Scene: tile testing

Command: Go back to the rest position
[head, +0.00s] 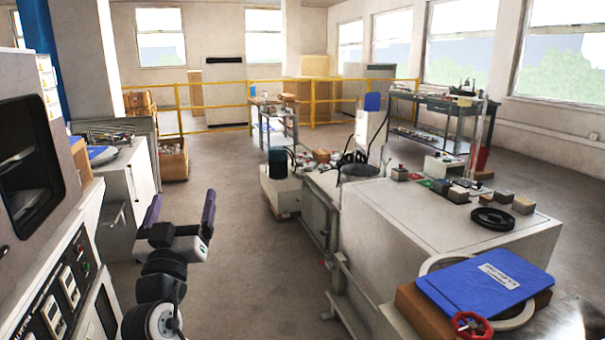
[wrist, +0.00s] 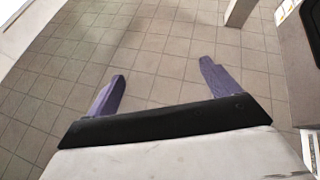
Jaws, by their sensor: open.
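My gripper (head: 181,212) is in the lower left of the head view, in the aisle between the machine at the left and the white bench at the right. Its two purple fingers stand wide apart and point up and away from me. The wrist view also shows my gripper (wrist: 158,90) with both fingers apart and only tiled floor (wrist: 160,50) between and beyond them. It holds nothing and touches nothing that I can see.
A machine with a control panel (head: 60,290) stands close at the left. A white bench (head: 400,222) stands at the right, with a blue binder (head: 485,283) and a red handwheel (head: 471,325) near its front. A yellow railing (head: 220,104) crosses the back. The aisle floor (head: 243,255) is clear.

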